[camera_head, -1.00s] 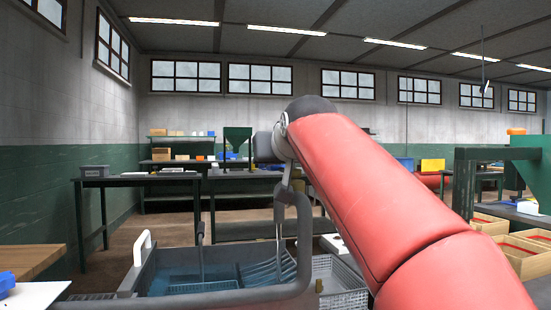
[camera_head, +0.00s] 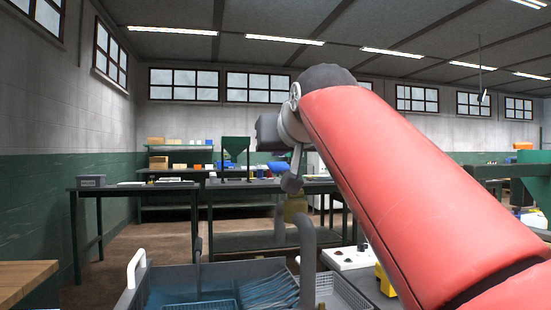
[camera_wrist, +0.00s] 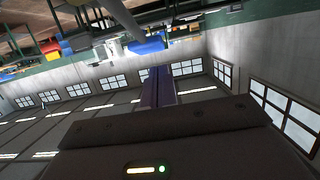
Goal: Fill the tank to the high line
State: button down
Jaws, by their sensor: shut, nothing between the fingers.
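A grey tub (camera_head: 190,268), apparently the tank, is at the bottom of the head view. Blue slatted pieces (camera_head: 268,290) and a blue surface show inside it. A grey bent pipe (camera_head: 307,240) rises at its right side. I cannot make out a high line or the liquid's level. My red arm crosses the right half of the head view, its wrist end above and behind the pipe. My gripper (camera_wrist: 158,88) is shut and empty in the wrist view, pointing toward the windowed wall. Its fingertips cannot be made out in the head view.
A white handle (camera_head: 136,268) stands up at the tub's left. A wooden tabletop (camera_head: 25,280) is at the lower left. A white panel with knobs (camera_head: 346,258) and a yellow object (camera_head: 385,280) lie beyond the pipe. Dark workbenches (camera_head: 140,186) stand along the back.

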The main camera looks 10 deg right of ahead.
jog(key=v, duration=0.6)
jog(key=shift+s+r, duration=0.15)
jog(key=shift+r, duration=0.05)
dwell(0.5)
